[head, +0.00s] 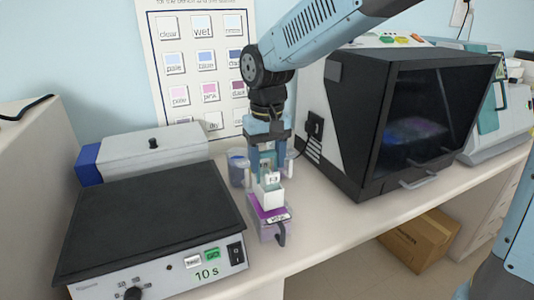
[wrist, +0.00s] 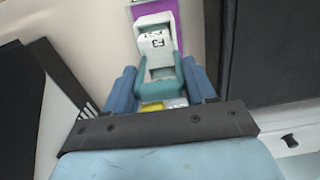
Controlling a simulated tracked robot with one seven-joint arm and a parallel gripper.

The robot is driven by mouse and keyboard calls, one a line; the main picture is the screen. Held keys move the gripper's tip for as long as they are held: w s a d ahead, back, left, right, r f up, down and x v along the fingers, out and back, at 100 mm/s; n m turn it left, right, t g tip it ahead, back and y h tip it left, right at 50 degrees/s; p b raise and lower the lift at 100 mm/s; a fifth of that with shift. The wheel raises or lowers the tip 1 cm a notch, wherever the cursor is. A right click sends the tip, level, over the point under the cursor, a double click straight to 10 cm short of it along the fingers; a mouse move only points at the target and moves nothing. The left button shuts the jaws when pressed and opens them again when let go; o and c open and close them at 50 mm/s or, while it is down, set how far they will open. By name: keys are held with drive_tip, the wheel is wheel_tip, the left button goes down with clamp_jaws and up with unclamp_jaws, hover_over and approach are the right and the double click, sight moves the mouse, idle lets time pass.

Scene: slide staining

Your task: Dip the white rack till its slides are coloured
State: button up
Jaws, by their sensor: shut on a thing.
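The white rack (head: 270,194) hangs below my gripper (head: 268,172), which points down and is shut on it. A jar of purple stain (head: 268,226) with a small label stands directly under and around the rack's lower end. The rack's upper part is above the purple; I cannot tell how deep its bottom sits. Purple shows behind the rack in the wrist view (wrist: 170,16). The slides' colour is not clear.
A blue-tinted jar (head: 237,168) stands behind, left of my gripper. A hotplate with a black top (head: 150,222), reading "10 s", is at left, with a grey box (head: 150,150) behind it. A black-fronted cabinet (head: 420,115) is at right. A colour chart (head: 205,70) hangs on the wall.

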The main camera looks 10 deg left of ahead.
drive_tip(key=shift+f, duration=3.95)
drive_tip(key=shift+r, duration=0.1)
idle(3.6)
